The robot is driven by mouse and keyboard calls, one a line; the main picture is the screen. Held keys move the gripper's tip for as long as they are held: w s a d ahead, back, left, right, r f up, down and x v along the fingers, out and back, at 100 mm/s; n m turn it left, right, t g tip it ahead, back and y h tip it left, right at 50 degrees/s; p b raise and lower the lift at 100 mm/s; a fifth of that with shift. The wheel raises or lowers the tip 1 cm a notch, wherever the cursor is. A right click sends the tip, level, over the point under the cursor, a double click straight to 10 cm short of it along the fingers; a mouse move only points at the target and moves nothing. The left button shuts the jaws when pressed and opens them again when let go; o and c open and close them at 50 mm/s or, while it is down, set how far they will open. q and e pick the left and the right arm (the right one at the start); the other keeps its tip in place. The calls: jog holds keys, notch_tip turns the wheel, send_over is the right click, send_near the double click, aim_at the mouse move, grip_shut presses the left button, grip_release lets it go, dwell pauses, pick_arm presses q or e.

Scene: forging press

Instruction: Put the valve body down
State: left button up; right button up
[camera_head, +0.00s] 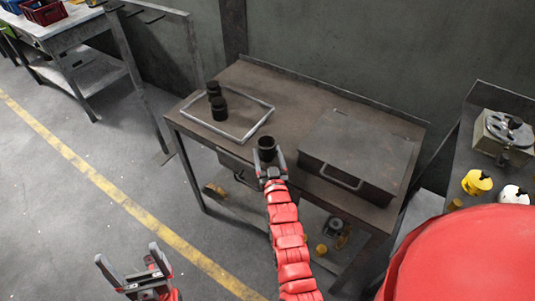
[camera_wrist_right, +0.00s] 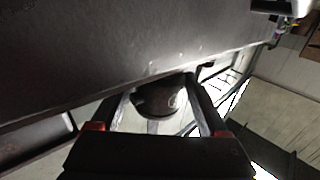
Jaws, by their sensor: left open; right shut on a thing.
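My right gripper (camera_head: 268,164) is shut on the valve body (camera_head: 267,147), a dark, short cylinder with an open top. It is upright in the head view, at the front edge of the workbench (camera_head: 290,95); I cannot tell whether it touches the bench. In the right wrist view the valve body (camera_wrist_right: 157,101) sits between the two fingers of the right gripper (camera_wrist_right: 160,100), partly hidden by the gripper body. My left gripper (camera_head: 134,272) is open and empty, low at the left over the floor.
A light rectangular frame (camera_head: 258,125) on the bench holds two similar dark parts (camera_head: 213,89) (camera_head: 220,108) at its left end; its right part is empty. A dark lidded box (camera_head: 352,158) with a handle stands right of the valve body. Another bench (camera_head: 462,150) is at the right.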

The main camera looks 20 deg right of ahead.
jog(key=shift+f, duration=0.15)
jog(key=o, duration=1.2)
